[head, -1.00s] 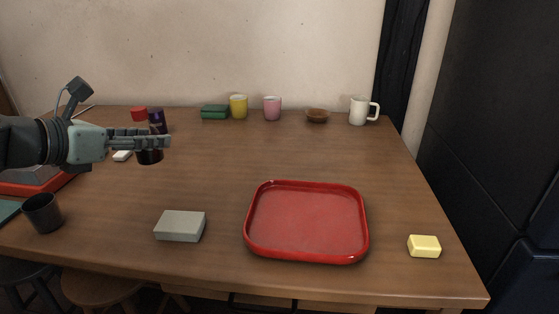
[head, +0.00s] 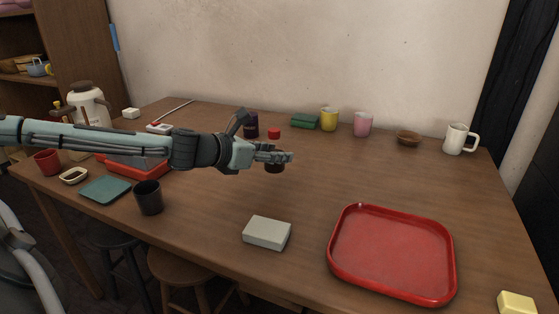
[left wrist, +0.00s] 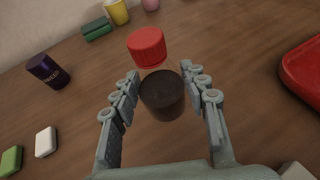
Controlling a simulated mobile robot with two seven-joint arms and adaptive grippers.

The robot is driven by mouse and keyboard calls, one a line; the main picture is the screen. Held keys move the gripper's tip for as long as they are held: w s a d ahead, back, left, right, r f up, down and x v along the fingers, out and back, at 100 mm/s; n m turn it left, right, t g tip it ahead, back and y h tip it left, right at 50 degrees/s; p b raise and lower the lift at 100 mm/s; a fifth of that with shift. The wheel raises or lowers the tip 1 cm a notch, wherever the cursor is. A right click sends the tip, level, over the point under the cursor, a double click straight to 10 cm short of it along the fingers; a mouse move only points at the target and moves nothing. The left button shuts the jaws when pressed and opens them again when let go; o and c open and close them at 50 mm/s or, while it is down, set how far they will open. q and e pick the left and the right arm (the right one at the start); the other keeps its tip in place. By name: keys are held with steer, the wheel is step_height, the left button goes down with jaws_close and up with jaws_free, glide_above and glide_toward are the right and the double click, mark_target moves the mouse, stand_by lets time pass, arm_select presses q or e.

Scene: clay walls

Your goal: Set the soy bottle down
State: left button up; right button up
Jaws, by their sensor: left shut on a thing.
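The soy bottle has a red cap (head: 274,134) and a dark lower body (head: 275,168). My left gripper (head: 275,157) is shut around its middle, which the fingers partly hide in the head view. In the left wrist view the red cap (left wrist: 147,48) and the dark body (left wrist: 162,95) show between the two fingers (left wrist: 164,98). The bottle looks about upright in the head view. I cannot tell whether its base touches the wooden table (head: 320,185). My right gripper is not in view.
A dark purple can (head: 251,124) stands behind and left of the bottle. A grey box (head: 267,233), a red tray (head: 392,253) and a black cup (head: 148,197) are nearer the front. Mugs and a brown bowl (head: 408,137) line the back. Table right of the bottle is clear.

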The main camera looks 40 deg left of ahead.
arm_select(q)
steer(key=shift+x, duration=1)
steer(key=shift+a+f, duration=0.2)
steer(key=shift+f, duration=0.25)
steer(key=shift+s+f+b, duration=0.1)
steer(key=shift+f+b, duration=1.05)
steer(key=shift+f, duration=0.4)
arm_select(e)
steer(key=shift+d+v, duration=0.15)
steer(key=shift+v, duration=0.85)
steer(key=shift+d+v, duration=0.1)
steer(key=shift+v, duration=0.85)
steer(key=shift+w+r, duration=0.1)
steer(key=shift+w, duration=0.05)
arm_select(q)
steer(key=shift+f, duration=0.2)
steer(key=o, duration=1.3)
steer(key=shift+c, duration=0.2)
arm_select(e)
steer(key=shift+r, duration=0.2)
